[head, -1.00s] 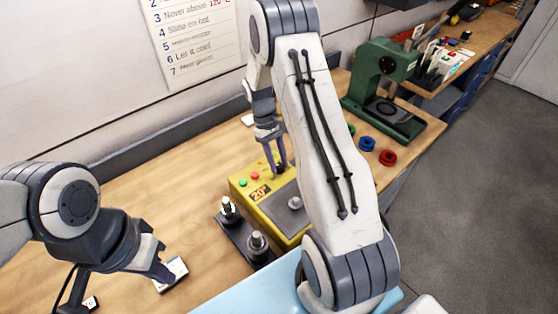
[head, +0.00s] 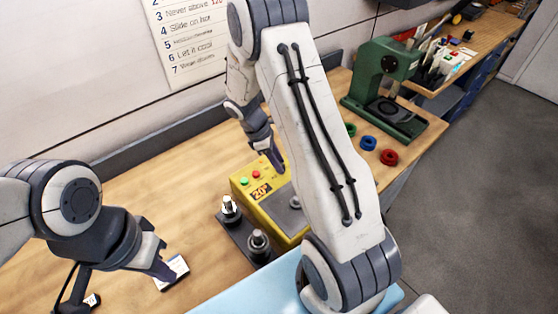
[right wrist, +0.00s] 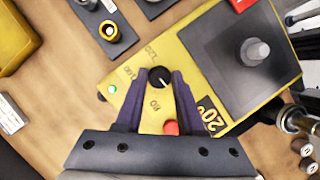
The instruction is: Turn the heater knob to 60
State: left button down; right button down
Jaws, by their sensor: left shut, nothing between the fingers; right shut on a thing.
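The heater is a yellow box (head: 291,232) on the bench, with a red and a green button and a display reading 20°. In the right wrist view, its black knob (right wrist: 160,77) has a white pointer aimed toward the lower right of the picture. Printed numbers stand around the knob; 100 and 120 are on its left and upper side. My right gripper (right wrist: 161,73) is shut on the knob, one finger on each side. The head view hides the knob behind this gripper (head: 277,166). My left gripper (head: 164,272) is shut and empty, by a white card (head: 178,267).
A green press (head: 383,75) and blue and red rings (head: 388,157) are farther right. The bench left of the heater is mostly clear.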

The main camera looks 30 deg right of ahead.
jog(key=shift+n+t, duration=0.5)
jog(key=shift+n, duration=0.6)
jog(key=c, duration=0.5)
grip_release()
jog(key=b+v, duration=0.2)
jog(key=v, duration=0.8)
jog(key=shift+a+r, duration=0.15)
jog(key=shift+a, duration=0.15)
